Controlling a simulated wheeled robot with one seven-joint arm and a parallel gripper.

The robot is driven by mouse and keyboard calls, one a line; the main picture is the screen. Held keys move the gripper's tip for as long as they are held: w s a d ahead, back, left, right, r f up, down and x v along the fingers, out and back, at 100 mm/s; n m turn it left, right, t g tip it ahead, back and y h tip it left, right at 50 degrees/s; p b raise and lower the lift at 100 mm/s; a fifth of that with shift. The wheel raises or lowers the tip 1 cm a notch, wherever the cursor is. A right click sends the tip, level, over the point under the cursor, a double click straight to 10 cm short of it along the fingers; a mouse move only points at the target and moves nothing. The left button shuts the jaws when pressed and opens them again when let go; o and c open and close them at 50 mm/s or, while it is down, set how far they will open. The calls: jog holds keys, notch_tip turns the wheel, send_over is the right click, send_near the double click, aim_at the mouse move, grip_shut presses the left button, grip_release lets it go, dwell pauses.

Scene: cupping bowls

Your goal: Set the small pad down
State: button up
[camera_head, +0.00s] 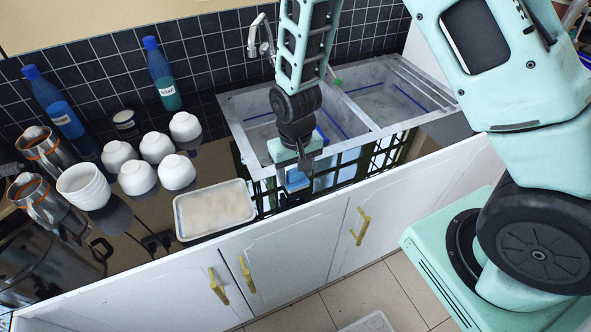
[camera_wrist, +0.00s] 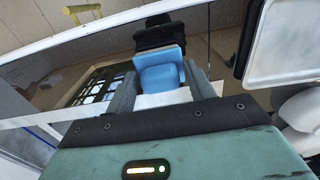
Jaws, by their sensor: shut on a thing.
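The small pad (camera_head: 296,181) is blue. It also shows in the wrist view (camera_wrist: 160,75), between the two grey fingers of my gripper (camera_wrist: 162,87). My gripper (camera_head: 297,170) points down and is shut on the pad, over the dark, glossy counter strip in front of the sink. I cannot tell whether the pad's underside touches the counter.
The grey double sink (camera_head: 336,97) lies just behind my gripper. A white tray (camera_head: 178,219) lies to the left, with several white bowls (camera_head: 178,172), bottles (camera_head: 161,73) and metal jugs (camera_head: 44,150) beyond it. The counter's front edge is close.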

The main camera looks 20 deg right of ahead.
aim_at(295, 171)
jog(key=shift+f, duration=0.2)
jog(key=o, duration=0.9)
jog(key=shift+r, duration=0.1)
notch_tip(295, 171, up, 12)
jog(key=b, duration=0.2)
jog(key=s+a+r+n, duration=0.2)
jog(key=s, duration=0.4)
jog(key=s+a+r+n, duration=0.2)
jog(key=s+r+n, duration=0.1)
jog(key=s, duration=0.4)
jog(key=s+a+r+n, duration=0.2)
jog(key=s, duration=0.5)
jog(key=shift+a+r+n+y, duration=0.2)
jog(key=shift+n+y, duration=0.1)
jog(key=shift+n, duration=0.1)
